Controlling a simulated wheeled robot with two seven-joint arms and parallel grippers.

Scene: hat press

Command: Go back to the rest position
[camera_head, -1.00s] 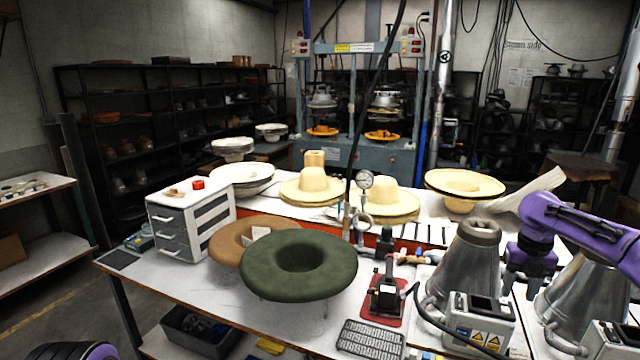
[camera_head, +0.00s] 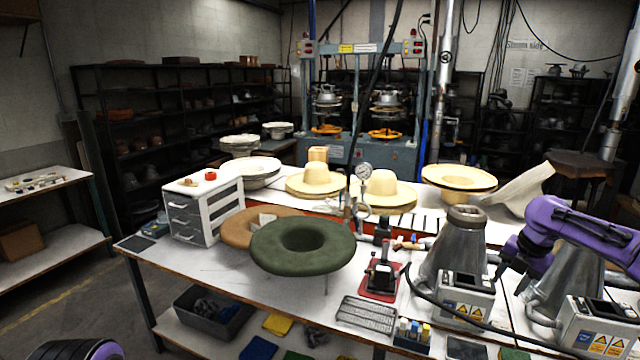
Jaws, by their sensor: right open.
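My purple right arm (camera_head: 570,222) comes in from the right. Its dark right gripper (camera_head: 508,268) is low between the two metal cones, open and with no object visible in it; its fingertips are hard to make out. A small purple and black part of my left arm (camera_head: 92,350) shows at the bottom left edge; the left gripper is out of the picture. A dark green felt hat (camera_head: 265,250) is on a stand at the table's front, over a brown hat (camera_head: 240,230).
The white table (camera_head: 185,262) also carries a drawer unit (camera_head: 203,210), a metal cone (camera_head: 455,245), a warning-labelled box (camera_head: 467,297) and a small red-based press (camera_head: 381,275). Straw hats (camera_head: 385,188) lie behind. Floor at the left is clear.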

